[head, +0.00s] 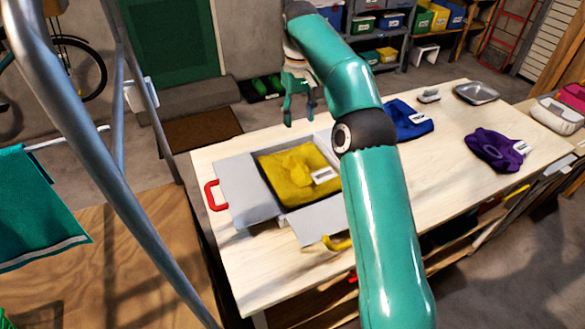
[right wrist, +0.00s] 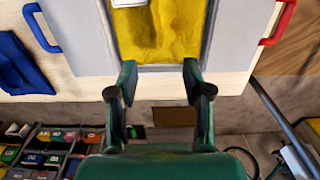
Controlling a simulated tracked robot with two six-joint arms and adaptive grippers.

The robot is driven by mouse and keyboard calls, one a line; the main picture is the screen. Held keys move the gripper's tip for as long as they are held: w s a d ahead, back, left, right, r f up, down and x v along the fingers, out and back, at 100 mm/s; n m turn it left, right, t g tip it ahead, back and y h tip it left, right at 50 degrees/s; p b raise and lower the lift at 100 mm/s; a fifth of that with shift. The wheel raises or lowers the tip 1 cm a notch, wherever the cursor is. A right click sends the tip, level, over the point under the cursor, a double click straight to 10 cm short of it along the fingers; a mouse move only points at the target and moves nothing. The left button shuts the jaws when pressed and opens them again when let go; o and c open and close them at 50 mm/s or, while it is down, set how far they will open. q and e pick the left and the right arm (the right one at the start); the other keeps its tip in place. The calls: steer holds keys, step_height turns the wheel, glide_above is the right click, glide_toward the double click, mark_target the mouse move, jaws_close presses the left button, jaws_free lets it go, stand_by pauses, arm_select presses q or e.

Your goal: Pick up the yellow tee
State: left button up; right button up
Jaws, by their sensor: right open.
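The yellow tee (head: 287,178) lies crumpled in an open grey box (head: 238,187) on the wooden table, with a white tag on it. In the right wrist view the tee (right wrist: 165,40) shows at the top, between the pale box flaps (right wrist: 85,38). My right gripper (head: 299,110) is open and empty, above and behind the box in the head view. In the right wrist view its two fingers (right wrist: 158,85) stand apart, with the tee beyond their tips. My left gripper is not in view. My right arm hides part of the box's right side.
A blue cloth (head: 408,120), a purple cloth (head: 494,150) and a metal tray (head: 477,92) lie on the table (head: 453,180) to the right. A red handle (head: 214,195) sticks out at the box's left. A metal frame (head: 125,175) with a teal cloth (head: 38,210) stands at the left.

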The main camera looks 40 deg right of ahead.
steer(key=b, duration=0.3)
glide_above(299, 161)
step_height(299, 161, down, 10)
steer(key=shift+a+r, duration=0.15)
steer(key=shift+s+f, duration=0.1)
steer(key=shift+f, duration=0.3)
steer(key=shift+w+d+f+p, duration=0.1)
steer(key=shift+f+p, duration=0.15)
steer(key=shift+f, duration=1.05)
steer(key=shift+w+d+f+p, duration=0.1)
steer(key=shift+f+p, duration=0.1)
steer(key=shift+f, duration=1.05)
jaws_close()
